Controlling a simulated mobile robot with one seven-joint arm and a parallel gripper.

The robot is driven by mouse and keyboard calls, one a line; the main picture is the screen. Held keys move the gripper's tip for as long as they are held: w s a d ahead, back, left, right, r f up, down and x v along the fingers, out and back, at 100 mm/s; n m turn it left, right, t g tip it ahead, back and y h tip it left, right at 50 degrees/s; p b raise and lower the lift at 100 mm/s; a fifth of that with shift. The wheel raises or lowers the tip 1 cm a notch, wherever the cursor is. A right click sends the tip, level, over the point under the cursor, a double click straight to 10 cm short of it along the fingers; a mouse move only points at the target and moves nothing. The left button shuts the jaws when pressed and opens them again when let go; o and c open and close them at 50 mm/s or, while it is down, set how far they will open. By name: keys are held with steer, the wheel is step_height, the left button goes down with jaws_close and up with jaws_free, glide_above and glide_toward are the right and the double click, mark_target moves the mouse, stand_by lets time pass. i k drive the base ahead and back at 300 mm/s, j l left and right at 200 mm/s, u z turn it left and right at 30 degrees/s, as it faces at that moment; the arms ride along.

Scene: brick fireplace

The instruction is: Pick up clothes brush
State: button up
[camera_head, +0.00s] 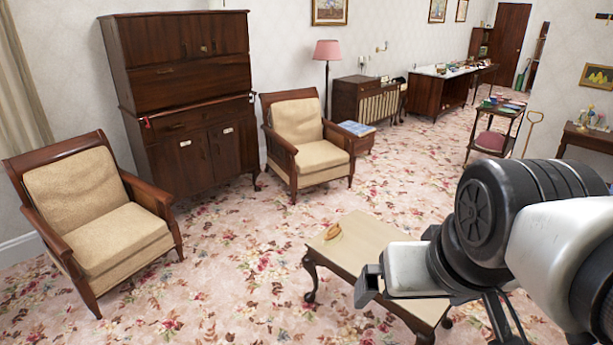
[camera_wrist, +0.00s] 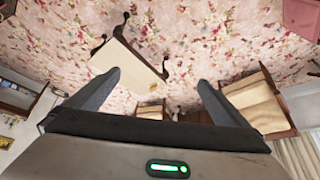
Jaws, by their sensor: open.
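A small orange-brown object, which looks like the clothes brush (camera_head: 332,231), lies on the far left part of a low pale-topped table (camera_head: 365,250). In the wrist view a small tan spot on the table (camera_wrist: 128,62) seems to be the same brush (camera_wrist: 153,87), too small to make out well. My gripper (camera_head: 368,285) is above the table's near part, to the right of and nearer than the brush. In the wrist view my gripper (camera_wrist: 158,80) has its two fingers wide apart with nothing between them.
Two cushioned armchairs (camera_head: 105,215) (camera_head: 308,145) and a dark wooden cabinet (camera_head: 185,95) stand to the left and back. A small tiered stand (camera_head: 494,130) is at the back right. Floral carpet (camera_head: 230,260) is clear left of the table.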

mark_target(335, 234)
steer(key=u, duration=2.85)
steer(key=z, duration=2.75)
steer(key=i+j+z, duration=0.35)
steer(key=i+j, duration=0.15)
steer(key=i, duration=0.3)
steer(key=i+j+z, duration=0.35)
steer(key=i+j, duration=0.35)
steer(key=i+j+z, duration=0.35)
steer(key=i+j, duration=0.35)
steer(key=j, duration=0.25)
